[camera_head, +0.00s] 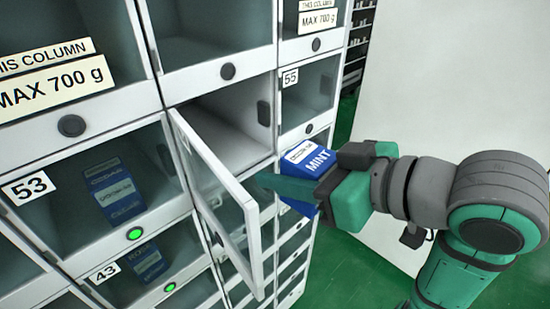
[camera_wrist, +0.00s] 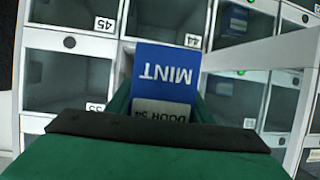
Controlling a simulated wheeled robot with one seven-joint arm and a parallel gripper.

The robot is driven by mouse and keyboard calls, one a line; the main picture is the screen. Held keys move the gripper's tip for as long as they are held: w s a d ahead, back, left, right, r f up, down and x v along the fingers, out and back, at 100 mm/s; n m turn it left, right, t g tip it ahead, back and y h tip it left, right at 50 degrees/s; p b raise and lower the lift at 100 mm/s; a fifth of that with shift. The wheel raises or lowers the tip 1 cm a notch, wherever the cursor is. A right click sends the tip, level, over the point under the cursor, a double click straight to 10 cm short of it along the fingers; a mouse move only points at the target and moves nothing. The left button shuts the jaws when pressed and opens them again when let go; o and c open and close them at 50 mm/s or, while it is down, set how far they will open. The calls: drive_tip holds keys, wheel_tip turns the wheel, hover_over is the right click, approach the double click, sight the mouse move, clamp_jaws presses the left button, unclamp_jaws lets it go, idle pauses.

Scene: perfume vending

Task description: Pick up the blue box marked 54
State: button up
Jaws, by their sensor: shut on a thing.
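The blue box (camera_head: 316,160) has a white label and the word MINT. It also fills the middle of the wrist view (camera_wrist: 165,72), upside down, with a pale strip reading DOOR 54. My gripper (camera_head: 288,187) is shut on this box, with a teal finger along its side. The box is in front of the cabinet, outside the compartments. The glass door (camera_head: 218,195) of the compartment between 53 and 55 stands swung open, left of my gripper. The inside of that compartment (camera_head: 225,125) looks empty. The box's lower part is partly hidden by my gripper.
Compartment 53 (camera_head: 28,187) is closed with a blue box (camera_head: 115,190) inside, and compartment 43 (camera_head: 106,272) below holds another. Both have green lights. The open door's edge is close to my fingers. Green floor (camera_head: 375,262) and a white wall (camera_head: 450,75) are at the right.

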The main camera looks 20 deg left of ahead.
drive_tip(key=s+d, duration=0.4)
drive_tip(key=d, duration=0.7)
drive_tip(key=shift+s, duration=0.35)
drive_tip(key=shift+w, duration=0.1)
